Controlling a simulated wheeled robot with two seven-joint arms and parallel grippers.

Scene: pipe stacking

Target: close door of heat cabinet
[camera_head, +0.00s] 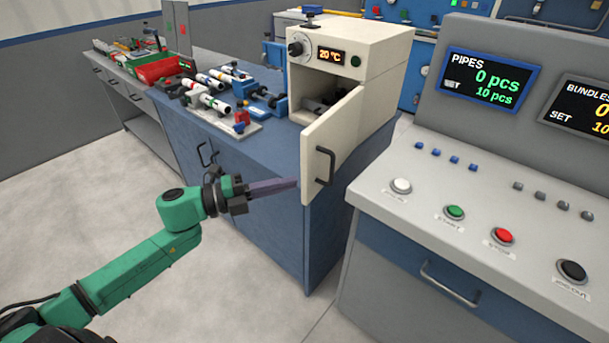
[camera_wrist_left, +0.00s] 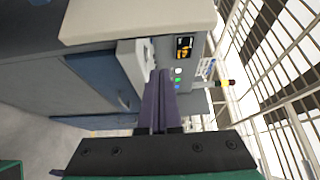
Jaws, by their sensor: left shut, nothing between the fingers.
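The heat cabinet (camera_head: 385,52) is a cream box on the blue bench, with a dial and a display reading 20 °C. Its door (camera_head: 345,128) stands open, swung out from the right side of the front, with a dark handle (camera_head: 325,166) on its outer face. My left gripper (camera_head: 296,184) is shut and empty, its purple fingers pointing right. Its tips are close to the door's free edge, low down; I cannot tell whether they touch. The fingers (camera_wrist_left: 160,78) also show together in the left wrist view, below a pale panel I cannot identify for sure. My right gripper is out of view.
A grey console (camera_head: 420,218) with screens and buttons stands right of the door. Pipes in a white rack (camera_head: 228,118), a blue fixture (camera_head: 265,98) and a red bin (camera_head: 160,70) are on the bench, left of the cabinet. Floor left of the bench is clear.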

